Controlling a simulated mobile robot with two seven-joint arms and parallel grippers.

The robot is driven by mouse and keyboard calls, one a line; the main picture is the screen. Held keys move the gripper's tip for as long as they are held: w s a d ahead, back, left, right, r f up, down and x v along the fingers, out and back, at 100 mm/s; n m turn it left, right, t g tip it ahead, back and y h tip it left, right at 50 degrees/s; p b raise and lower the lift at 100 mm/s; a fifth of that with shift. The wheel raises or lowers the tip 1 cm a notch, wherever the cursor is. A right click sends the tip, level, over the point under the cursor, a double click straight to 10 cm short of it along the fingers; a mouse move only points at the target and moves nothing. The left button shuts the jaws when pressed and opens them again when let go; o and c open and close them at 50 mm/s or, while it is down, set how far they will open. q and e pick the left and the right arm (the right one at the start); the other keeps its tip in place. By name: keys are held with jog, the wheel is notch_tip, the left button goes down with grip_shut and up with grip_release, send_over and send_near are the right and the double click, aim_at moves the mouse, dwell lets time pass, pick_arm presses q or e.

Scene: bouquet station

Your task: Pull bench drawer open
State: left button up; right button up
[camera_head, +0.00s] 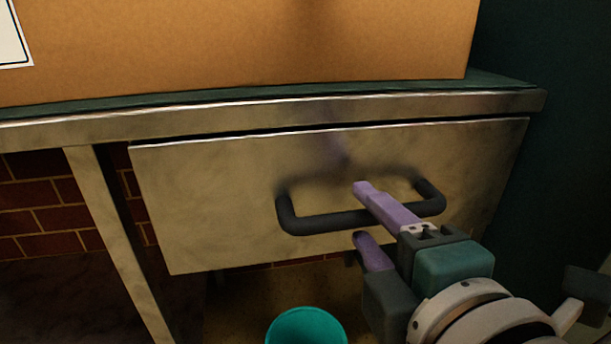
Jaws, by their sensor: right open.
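The bench drawer (210,190) has a pale metal front and sits under the bench top. It looks shut or nearly so. Its dark bar handle (318,222) stands out from the front, right of the middle. My right gripper (366,214) comes in from the lower right with two purple fingers. It is open. One finger is above the handle bar and the other is below it, so the bar passes between them. I cannot tell whether either finger touches the bar. My left gripper is not in view.
A large cardboard box (240,50) stands on the bench top (400,105). A metal bench leg (112,230) is at the left. A teal bucket (306,326) is on the floor below the drawer. A dark surface is at the right. A brick wall (40,200) is behind.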

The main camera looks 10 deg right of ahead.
jog(key=shift+x, duration=0.8)
jog(key=shift+c, duration=0.4)
grip_shut()
dwell(0.5)
